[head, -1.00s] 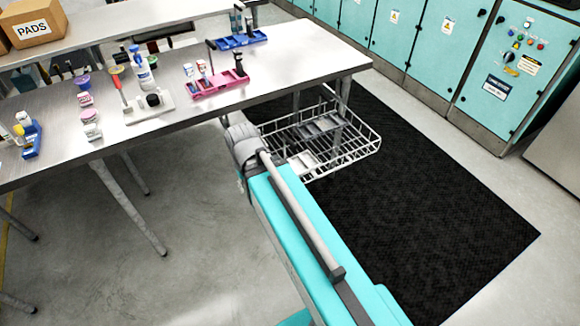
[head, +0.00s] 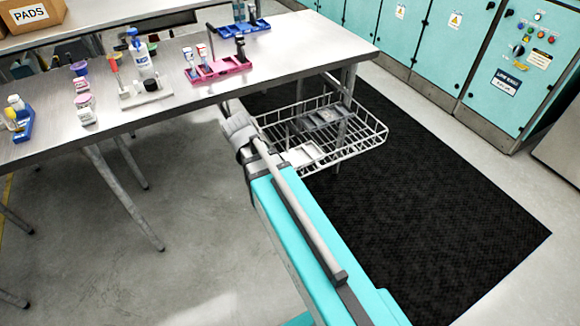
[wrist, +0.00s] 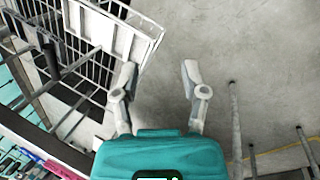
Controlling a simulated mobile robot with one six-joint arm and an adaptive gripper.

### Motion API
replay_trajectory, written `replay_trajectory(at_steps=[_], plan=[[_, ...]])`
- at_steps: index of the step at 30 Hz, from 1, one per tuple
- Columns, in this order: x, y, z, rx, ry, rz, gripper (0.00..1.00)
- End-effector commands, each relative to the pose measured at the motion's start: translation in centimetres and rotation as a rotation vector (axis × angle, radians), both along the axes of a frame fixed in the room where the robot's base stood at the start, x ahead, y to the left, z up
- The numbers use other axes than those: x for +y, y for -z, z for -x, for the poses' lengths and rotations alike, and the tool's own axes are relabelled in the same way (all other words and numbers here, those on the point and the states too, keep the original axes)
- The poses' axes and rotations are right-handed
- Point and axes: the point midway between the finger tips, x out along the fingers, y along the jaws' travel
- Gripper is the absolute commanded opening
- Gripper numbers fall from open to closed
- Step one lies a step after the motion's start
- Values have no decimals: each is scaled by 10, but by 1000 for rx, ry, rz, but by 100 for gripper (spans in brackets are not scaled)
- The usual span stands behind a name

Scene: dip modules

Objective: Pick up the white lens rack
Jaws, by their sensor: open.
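A flat white rack (head: 304,154) lies in a wire basket (head: 372,143) below the table's right end. In the wrist view, a white slatted piece (wrist: 100,30) in the basket at upper left looks like the same rack. Another white holder (head: 133,98) stands on the table, so I cannot tell for sure which is the lens rack. My gripper (wrist: 160,76) is open and empty, its fingers spread over bare floor, beside the basket and apart from it.
A grey tray (head: 322,116) lies in the basket behind the white rack. The metal table (head: 60,145) carries a pink rack (head: 222,70), a blue rack (head: 240,28), bottles and jars. Table legs stand near the gripper. A black mat (head: 440,210) covers open floor at right.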

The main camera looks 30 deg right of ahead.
Motion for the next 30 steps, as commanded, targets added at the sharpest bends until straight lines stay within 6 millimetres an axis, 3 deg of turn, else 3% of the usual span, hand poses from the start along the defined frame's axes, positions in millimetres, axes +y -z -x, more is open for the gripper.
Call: replay_trajectory(at_steps=[1, 12, 24, 30], plan=[[-4, 18, -12, 13, -60, 45, 57], [-37, 59, -72, 184, -491, 396, 57], [-55, 84, -136, 504, -878, 761, 57], [-57, 86, -155, 642, -984, 872, 57]])
